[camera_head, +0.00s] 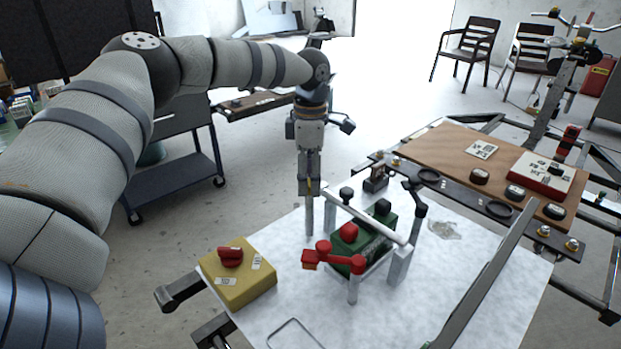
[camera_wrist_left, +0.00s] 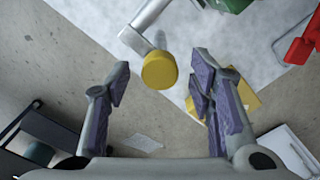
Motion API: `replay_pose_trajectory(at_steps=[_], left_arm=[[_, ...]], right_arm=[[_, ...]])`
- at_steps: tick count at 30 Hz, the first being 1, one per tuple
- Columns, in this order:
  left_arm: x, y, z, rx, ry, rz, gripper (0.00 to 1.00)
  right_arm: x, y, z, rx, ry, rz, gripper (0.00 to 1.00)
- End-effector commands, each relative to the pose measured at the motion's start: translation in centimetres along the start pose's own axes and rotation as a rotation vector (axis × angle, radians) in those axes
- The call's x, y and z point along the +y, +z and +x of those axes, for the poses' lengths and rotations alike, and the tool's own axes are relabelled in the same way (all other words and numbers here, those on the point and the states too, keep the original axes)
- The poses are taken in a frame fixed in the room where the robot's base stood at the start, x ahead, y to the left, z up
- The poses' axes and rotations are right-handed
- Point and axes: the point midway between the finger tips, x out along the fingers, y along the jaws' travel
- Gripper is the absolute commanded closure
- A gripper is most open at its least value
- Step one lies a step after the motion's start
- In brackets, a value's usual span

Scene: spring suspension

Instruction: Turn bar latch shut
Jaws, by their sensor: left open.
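A pale grey bar (camera_head: 368,218) runs slantwise over a green box (camera_head: 362,245) on the white tabletop, with a pale post at its near right end. A red lever (camera_head: 335,258) is in front of the box. My left gripper (camera_head: 309,232) points down just left of the bar's far end. In the left wrist view its fingers (camera_wrist_left: 160,62) are spread, with a round yellow end piece (camera_wrist_left: 160,71) on a grey arm showing between them. I cannot tell whether they touch it. The bar's far end is partly hidden in the head view. My right gripper is not in view.
A yellow block (camera_head: 238,275) with a red part stands at the table's left edge. A brown board (camera_head: 455,150) with dark pucks and a red-and-white box lies at the right. A slanted grey rail (camera_head: 487,275) rises at the front right.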

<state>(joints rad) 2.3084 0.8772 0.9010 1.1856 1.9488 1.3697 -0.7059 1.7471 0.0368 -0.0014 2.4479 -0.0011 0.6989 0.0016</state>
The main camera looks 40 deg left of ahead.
Motion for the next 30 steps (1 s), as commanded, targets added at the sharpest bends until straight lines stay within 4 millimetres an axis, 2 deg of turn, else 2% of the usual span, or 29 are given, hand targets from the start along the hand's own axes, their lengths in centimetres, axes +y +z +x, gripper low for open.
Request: replay_pose_trajectory(at_steps=[6,12,17,30], left_arm=[[0.0,0.1,-5.8,-0.005,0.005,0.0,0.51],[0.1,0.1,-10.0,-0.003,0.004,0.0,0.51],[0.0,0.0,-11.2,-0.002,0.001,0.001,0.51],[0.0,0.0,-11.2,-0.001,0.0,0.001,0.51]], right_arm=[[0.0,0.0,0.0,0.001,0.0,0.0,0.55],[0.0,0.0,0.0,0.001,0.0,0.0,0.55],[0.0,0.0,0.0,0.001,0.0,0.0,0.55],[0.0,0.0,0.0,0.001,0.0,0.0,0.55]])
